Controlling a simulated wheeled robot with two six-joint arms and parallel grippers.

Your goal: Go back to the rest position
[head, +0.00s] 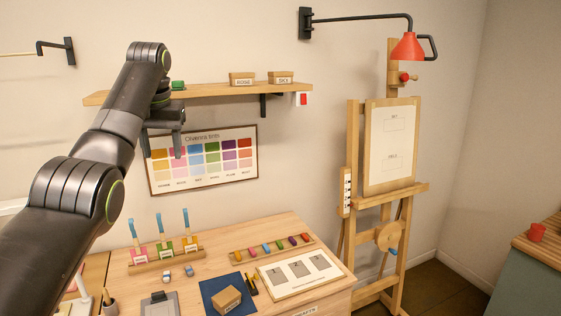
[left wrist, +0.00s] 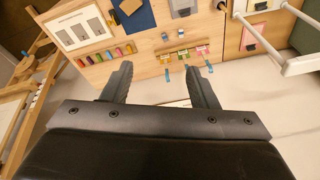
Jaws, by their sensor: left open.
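My left arm comes in from the left in the head view and reaches up. My left gripper (head: 166,140) hangs in front of the wall, just under the left part of the shelf and beside the color chart. In the left wrist view the left gripper (left wrist: 158,82) has its two fingers spread wide, with nothing between them. Part of the table (left wrist: 140,62) shows past the fingertips, some way off. My right gripper is not in view in either picture.
A wall shelf (head: 215,92) with small boxes is close to my left gripper. The color chart (head: 203,160) hangs below it. An easel (head: 352,150) stands right, under a red lamp (head: 408,46).

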